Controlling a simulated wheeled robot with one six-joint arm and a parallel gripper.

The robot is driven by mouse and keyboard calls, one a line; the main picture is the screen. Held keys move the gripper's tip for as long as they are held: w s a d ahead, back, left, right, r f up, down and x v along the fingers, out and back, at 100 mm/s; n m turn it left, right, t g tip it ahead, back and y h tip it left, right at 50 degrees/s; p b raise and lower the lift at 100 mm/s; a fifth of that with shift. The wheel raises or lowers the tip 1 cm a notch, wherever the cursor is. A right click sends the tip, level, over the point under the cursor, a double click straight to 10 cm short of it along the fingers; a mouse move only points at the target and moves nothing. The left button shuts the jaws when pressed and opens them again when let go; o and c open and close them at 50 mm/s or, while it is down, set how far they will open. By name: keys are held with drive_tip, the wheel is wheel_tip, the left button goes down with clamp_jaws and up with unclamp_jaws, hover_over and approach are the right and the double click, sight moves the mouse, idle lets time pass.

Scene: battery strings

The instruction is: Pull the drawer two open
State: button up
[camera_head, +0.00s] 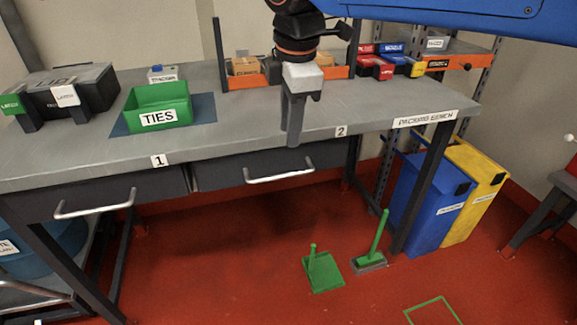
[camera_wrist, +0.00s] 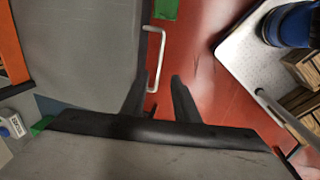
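Drawer two (camera_head: 225,170) is a dark front under the grey bench, below the label "2" (camera_head: 341,131). It looks shut. Its pale bar handle (camera_head: 280,175) runs along the front; the handle also shows in the wrist view (camera_wrist: 162,50). My gripper (camera_head: 293,143) points down at the bench's front edge, above and in front of the drawer in the head view. In the wrist view my gripper's fingers (camera_wrist: 160,80) are apart, with nothing held. The near end of the handle appears between the fingertips there; I cannot tell the height gap.
Drawer one (camera_head: 120,192) with its own handle (camera_head: 95,208) is to the left. A green TIES bin (camera_head: 158,103) stands on the bench (camera_head: 225,125). A green dustpan (camera_head: 322,270) and brush (camera_head: 372,260) stand on the red floor. Blue (camera_head: 425,210) and yellow (camera_head: 475,205) bins are at right.

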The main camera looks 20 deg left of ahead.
sight(286, 174)
drive_tip(key=f, duration=0.4)
drive_tip(key=w+f, duration=0.1)
drive_tip(key=f, duration=0.3)
drive_tip(key=w+a+f, duration=0.1)
drive_tip(key=f, duration=0.3)
drive_tip(key=shift+a, duration=0.1)
drive_tip(key=shift+c, duration=0.3)
clamp_jaws()
